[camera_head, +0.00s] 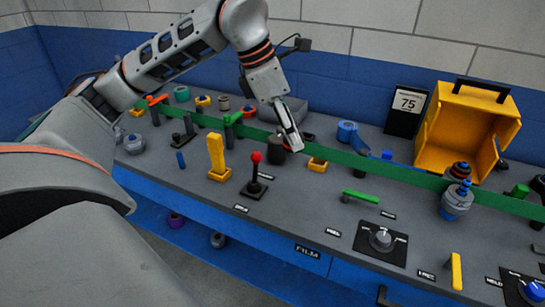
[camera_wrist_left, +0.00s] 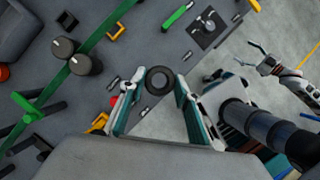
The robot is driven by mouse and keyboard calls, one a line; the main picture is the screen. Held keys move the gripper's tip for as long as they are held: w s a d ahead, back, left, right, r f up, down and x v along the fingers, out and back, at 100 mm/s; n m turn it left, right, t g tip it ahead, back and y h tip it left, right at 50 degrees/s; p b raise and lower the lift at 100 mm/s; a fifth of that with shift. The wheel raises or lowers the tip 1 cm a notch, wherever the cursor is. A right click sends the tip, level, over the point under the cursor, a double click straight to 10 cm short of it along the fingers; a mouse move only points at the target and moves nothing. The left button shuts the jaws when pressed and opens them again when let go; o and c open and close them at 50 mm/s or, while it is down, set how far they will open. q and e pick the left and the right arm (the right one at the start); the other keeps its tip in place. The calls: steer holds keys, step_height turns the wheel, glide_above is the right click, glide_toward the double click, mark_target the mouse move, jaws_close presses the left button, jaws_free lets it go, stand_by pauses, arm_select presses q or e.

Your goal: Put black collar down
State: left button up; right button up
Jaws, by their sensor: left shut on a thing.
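My left gripper (camera_head: 297,146) reaches down over the middle of the panel in the head view. In the left wrist view its two fingers (camera_wrist_left: 159,88) are shut on the black collar (camera_wrist_left: 159,80), a dark ring held at the fingertips. The collar appears to be above the panel (camera_wrist_left: 140,40), near its front edge. I cannot make out the collar clearly in the head view. My right gripper (camera_wrist_left: 258,58) shows small at the right of the left wrist view, out over the floor. Its jaw opening is too small to judge.
A red-knobbed joystick (camera_head: 256,159) and a yellow upright handle (camera_head: 216,152) stand left of the gripper. A green strip (camera_head: 335,157) runs along the panel. Dark cylinders (camera_wrist_left: 86,65) stand beside it. A yellow open box (camera_head: 436,126) is at the back right.

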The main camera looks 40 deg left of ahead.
arm_select(q)
step_height(320, 180, down, 15)
steer(key=shift+r+b, duration=0.2)
steer(key=shift+b, duration=0.95)
steer(key=shift+f, duration=0.75)
step_height(320, 180, down, 4)
steer(key=shift+r+b, duration=0.1)
steer(key=shift+b, duration=0.2)
steer(key=shift+r, duration=0.1)
arm_select(e)
steer(key=shift+w+d+f, duration=0.2)
steer(key=shift+f, duration=0.3)
steer(key=shift+w+d+f, duration=0.15)
steer(key=shift+f, duration=0.3)
steer(key=shift+f, duration=0.1)
arm_select(q)
steer(key=shift+f, duration=0.25)
steer(key=o, duration=1.1)
steer(key=shift+o, duration=0.2)
arm_select(e)
steer(key=shift+s+f, duration=0.1)
steer(key=shift+s, duration=0.15)
arm_select(q)
steer(key=shift+r, duration=0.1)
